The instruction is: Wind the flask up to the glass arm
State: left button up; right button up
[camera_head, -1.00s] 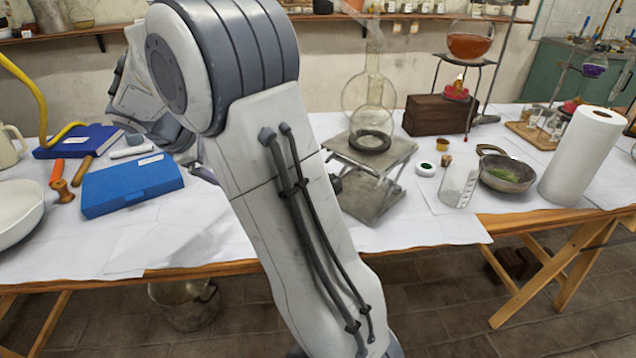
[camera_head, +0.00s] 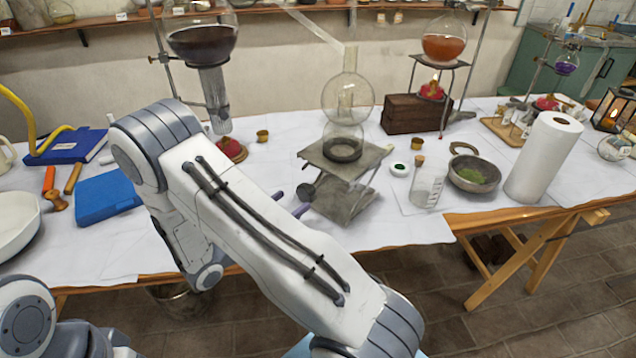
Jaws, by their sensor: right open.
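A clear round glass flask (camera_head: 347,97) stands upright above a dark ring (camera_head: 342,150) on the plate of a grey lab jack (camera_head: 347,205). The glass arm (camera_head: 314,27) slopes down from the upper left toward the flask's neck. I cannot tell whether they touch. A dark winding knob (camera_head: 306,192) sits on the jack's left side. My right gripper (camera_head: 290,203) is open, its purple fingertips just left of the knob and apparently empty. My right forearm hides the rest of it. My left gripper is out of view; only part of my left arm shows at lower left.
A dark-filled round vessel (camera_head: 202,42) stands left of the jack, above a red burner (camera_head: 229,150). A blue case (camera_head: 106,198) lies left.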

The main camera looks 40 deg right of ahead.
jog(key=d, duration=0.6)
jog(key=w+d, duration=0.1)
jog(key=d, duration=0.2)
jog(key=shift+d+p, duration=0.1)
jog(key=shift+p, duration=0.3)
